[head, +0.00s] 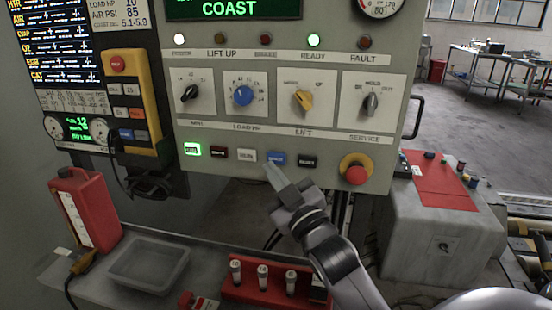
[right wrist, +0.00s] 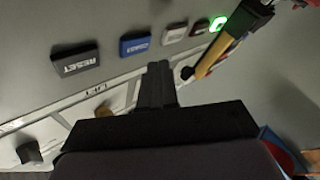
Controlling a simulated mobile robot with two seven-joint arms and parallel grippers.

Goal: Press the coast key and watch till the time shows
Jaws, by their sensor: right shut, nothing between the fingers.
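The blue key (head: 276,158), which I take to be the coast key, sits in the lower key row of the grey panel (head: 225,172); its label is too small to read surely. The display (head: 230,9) above shows COAST in green; no time is seen on its visible part. My right gripper (head: 270,170) is shut and empty, its tip just below and left of the blue key. In the right wrist view the fingers (right wrist: 159,68) stand beside the blue key (right wrist: 138,44); contact cannot be told. My left gripper is not in view.
The same row holds a lit green key (head: 192,149), a dark red key (head: 218,153), a white key (head: 246,155) and a black reset key (head: 307,161). A red stop button (head: 356,173) is to the right. A red tube rack (head: 262,291) and grey tray (head: 148,263) lie below.

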